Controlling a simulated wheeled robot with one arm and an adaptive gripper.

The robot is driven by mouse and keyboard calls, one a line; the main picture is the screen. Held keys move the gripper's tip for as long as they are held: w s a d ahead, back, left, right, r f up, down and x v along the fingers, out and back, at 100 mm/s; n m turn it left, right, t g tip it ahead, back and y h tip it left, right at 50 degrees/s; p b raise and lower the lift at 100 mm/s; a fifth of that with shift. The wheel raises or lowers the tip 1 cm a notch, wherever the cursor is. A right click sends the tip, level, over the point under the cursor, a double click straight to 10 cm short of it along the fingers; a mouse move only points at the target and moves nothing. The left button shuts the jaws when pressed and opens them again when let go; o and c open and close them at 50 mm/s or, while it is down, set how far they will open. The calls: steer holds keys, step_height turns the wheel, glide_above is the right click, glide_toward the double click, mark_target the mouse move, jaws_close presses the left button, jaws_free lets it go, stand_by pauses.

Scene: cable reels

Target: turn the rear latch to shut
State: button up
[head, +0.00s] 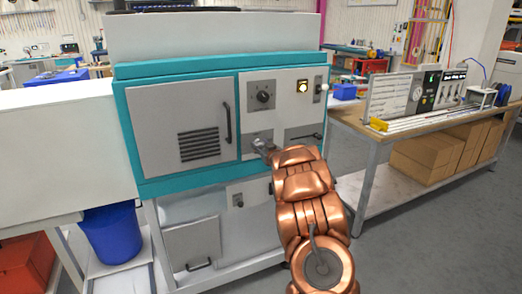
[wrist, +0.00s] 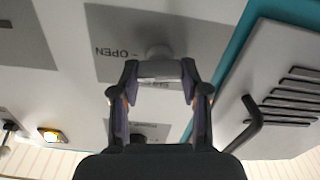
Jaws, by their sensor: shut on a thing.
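The latch (wrist: 158,52) has a pale round hub on a grey plate (wrist: 108,28), which bears the upside-down word "OPEN" in the wrist view. In the head view this plate (head: 250,137) sits below the dial on the cabinet front. My gripper (wrist: 160,80) is shut on the latch's handle, with one finger on each side. In the head view my gripper (head: 263,146) is small at the end of my copper arm and covers most of the latch. The exact angle of the handle is hard to tell.
Left of the latch is a vented door (head: 180,125) with a dark handle (head: 227,120). Above are a dial (head: 264,96) and a lit yellow switch (head: 302,86). Another grey plate with a lever (head: 304,136) is to the right. A workbench (head: 360,128) stands further right.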

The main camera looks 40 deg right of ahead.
steer(key=n+b, duration=0.2)
steer(key=b, duration=0.1)
steer(key=n+b, duration=0.6)
steer(key=shift+a+f, duration=0.1)
steer(key=shift+f, duration=0.3)
steer(key=shift+n+b, duration=3.4)
steer(key=shift+n, duration=0.5)
steer(key=o, duration=1.1)
steer(key=shift+r, duration=0.1)
steer(key=shift+o, duration=0.2)
steer(key=shift+s+a, duration=0.1)
steer(key=v, duration=1.1)
steer(key=shift+s+a, duration=0.15)
steer(key=shift+s, duration=0.2)
